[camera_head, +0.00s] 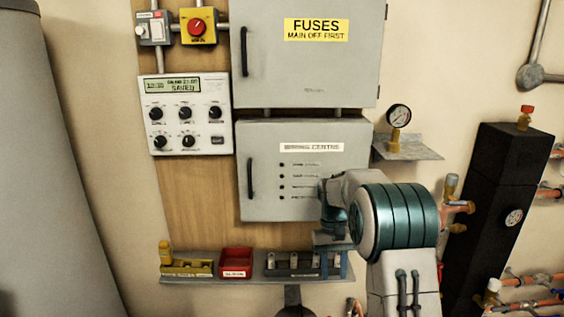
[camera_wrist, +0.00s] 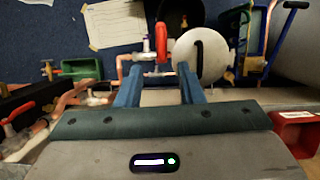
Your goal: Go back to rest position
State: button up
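My gripper (camera_head: 333,268) is at the right end of the narrow shelf (camera_head: 225,278), below the lower grey cabinet, with its fingers downward in the head view. In the wrist view my gripper (camera_wrist: 160,72) shows two blue fingers standing apart, with no object clearly held between them. A red-handled valve on copper pipe (camera_wrist: 161,45) and a pale round disc with a dark mark (camera_wrist: 203,58) appear beyond the fingertips. My arm covers part of the lower cabinet and the wall to its right.
The shelf carries a red tray (camera_head: 236,262), yellow items (camera_head: 187,268) and dark holders (camera_head: 290,264). The lower cabinet (camera_head: 290,205), a gauge on a bracket (camera_head: 398,117) and a black column (camera_head: 500,190) surround my arm. A grey cylinder (camera_head: 45,160) stands left.

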jog(key=s+r+t+p, duration=0.1)
jog(key=s+r+t, duration=0.1)
jog(key=s+r, duration=0.55)
jog(key=s+r+t+p, duration=0.1)
jog(key=s+r+t, duration=0.1)
jog(key=s, duration=0.7)
jog(key=s+r+t+p, duration=0.2)
jog(key=s, duration=0.8)
jog(key=shift+s+r+m+t, duration=0.3)
jog(key=shift+m, duration=0.1)
jog(key=shift+s, duration=0.1)
